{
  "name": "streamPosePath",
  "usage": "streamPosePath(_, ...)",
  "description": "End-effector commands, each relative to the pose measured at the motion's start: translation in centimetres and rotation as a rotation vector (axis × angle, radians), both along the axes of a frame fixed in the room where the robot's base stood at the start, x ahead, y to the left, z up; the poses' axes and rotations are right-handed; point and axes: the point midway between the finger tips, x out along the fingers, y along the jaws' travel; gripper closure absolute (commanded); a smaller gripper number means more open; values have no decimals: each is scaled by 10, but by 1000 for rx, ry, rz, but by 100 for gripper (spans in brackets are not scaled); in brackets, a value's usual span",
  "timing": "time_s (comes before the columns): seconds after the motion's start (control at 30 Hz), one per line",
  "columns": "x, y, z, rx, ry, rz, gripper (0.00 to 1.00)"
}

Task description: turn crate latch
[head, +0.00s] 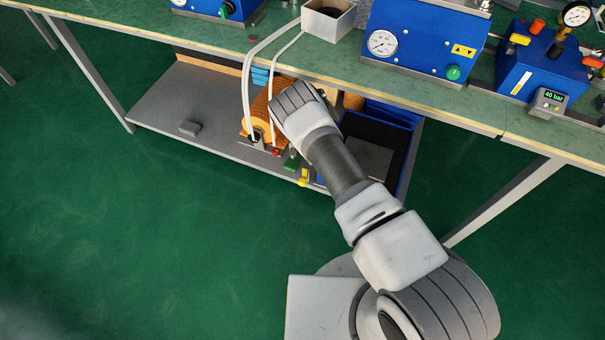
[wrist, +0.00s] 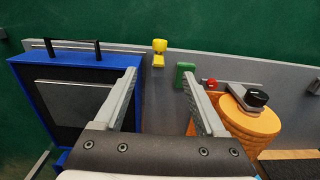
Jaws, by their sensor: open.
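A blue crate (wrist: 22,75) stands on the left in the wrist view, with a dark bar-like handle (wrist: 70,44) along its far side and a grey panel inside. Its blue rim also shows in the head view (head: 392,112), behind my arm. A yellow latch-like piece (wrist: 159,55) sits at the shelf's edge, right of the crate; it also shows in the head view (head: 303,177). I cannot tell for sure that it is the crate latch. My gripper (wrist: 160,72) is open and empty, with the yellow piece beyond the gap between its fingers. In the head view my arm hides the fingertips.
A green block (wrist: 185,74) stands close to the right fingertip, with a red knob (wrist: 210,83) beside it. An orange ribbed cylinder (wrist: 248,125) with a black cap is further right. The green bench top (head: 210,30) overhangs the shelf (head: 190,95); white hoses (head: 247,80) hang down.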

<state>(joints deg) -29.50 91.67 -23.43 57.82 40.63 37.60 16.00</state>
Motion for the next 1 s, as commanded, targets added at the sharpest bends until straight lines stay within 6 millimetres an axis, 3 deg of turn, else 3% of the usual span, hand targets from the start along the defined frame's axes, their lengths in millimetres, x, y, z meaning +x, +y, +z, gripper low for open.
streamPosePath(0.27,-1,-1,-37,-2,3,1,27)
streamPosePath(0.7,-1,-1,-135,-2,1,2,27)
streamPosePath(1.0,0,-1,-169,-1,0,0,27)
